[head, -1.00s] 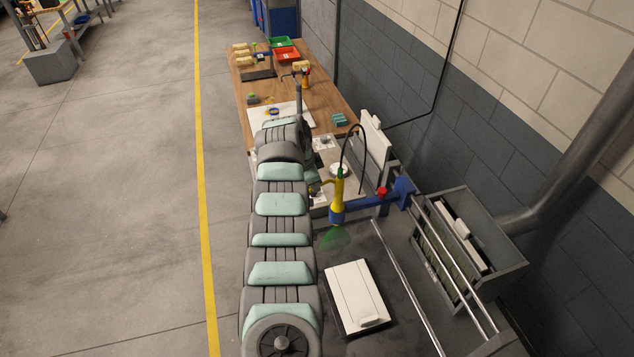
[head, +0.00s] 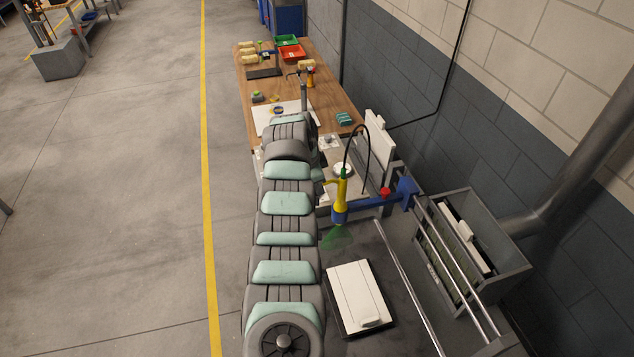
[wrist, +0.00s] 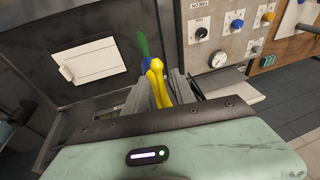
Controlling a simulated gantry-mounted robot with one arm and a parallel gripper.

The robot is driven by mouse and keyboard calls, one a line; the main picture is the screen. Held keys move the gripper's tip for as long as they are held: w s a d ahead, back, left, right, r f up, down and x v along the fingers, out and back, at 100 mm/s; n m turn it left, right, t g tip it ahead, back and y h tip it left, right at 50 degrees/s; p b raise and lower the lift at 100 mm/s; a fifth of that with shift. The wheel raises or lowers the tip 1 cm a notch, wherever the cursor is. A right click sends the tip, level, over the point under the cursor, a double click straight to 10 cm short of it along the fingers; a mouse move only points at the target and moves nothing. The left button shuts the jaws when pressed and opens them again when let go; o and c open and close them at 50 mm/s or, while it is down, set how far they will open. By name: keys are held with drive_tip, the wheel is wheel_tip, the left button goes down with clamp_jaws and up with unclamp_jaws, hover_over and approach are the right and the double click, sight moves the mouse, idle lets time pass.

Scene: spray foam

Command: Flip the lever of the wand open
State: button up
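The spray wand (head: 341,190) is yellow and upright, with a green top, a blue lower end and a green cone below. Its yellow lever (head: 329,181) sticks out to the left in the head view. In the wrist view the yellow wand and lever (wrist: 157,84) show between the two grey fingers of my gripper (wrist: 162,92). The fingers stand apart, one on each side. Whether either finger touches the lever, I cannot tell. In the head view my arm hides most of the gripper, just left of the wand.
A blue arm (head: 376,204) with a red knob (head: 385,193) carries the wand. A white panel in a dark frame (head: 358,297) lies below. A control panel with knobs (wrist: 222,30) and a wooden table (head: 327,97) are beyond. A grey bin (head: 501,259) stands right.

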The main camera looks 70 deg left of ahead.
drive_tip(key=b+v, duration=0.2)
drive_tip(key=v, duration=0.8)
drive_tip(key=shift+r+b, duration=0.3)
drive_tip(key=shift+r, duration=0.1)
drive_tip(key=shift+d, duration=0.15)
